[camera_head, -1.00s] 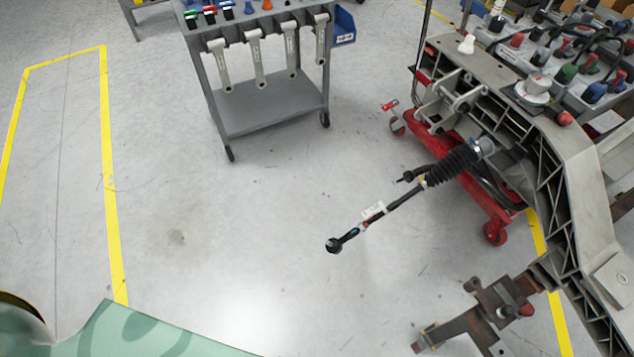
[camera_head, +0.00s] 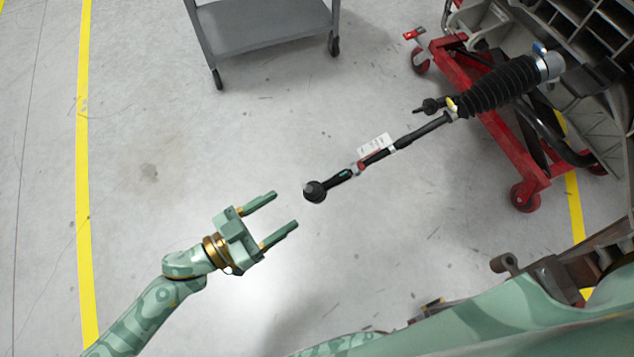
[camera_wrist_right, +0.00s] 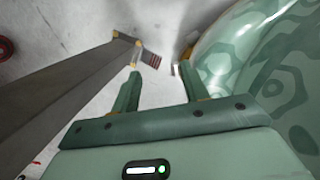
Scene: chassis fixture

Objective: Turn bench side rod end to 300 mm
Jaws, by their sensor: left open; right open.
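In the head view the rod end (camera_head: 315,190) is a black ball joint at the lower left tip of a thin black tie rod (camera_head: 422,131). The rod has a teal mark, a red mark and a white tag (camera_head: 376,144) along it. Its other end runs into a black ribbed bellows (camera_head: 497,88). My left gripper (camera_head: 286,208) is open, just left of and below the rod end in the picture, its fingers pointing towards it. No contact shows. My right gripper (camera_wrist_right: 160,70) is open in the right wrist view, with no rod between its fingers.
A red wheeled stand (camera_head: 487,122) is under the bellows. A grey cart (camera_head: 265,30) stands at the top. A brown metal beam (camera_head: 605,252) is at the lower right, and my green body parts lie near it. The floor left of the rod is clear.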

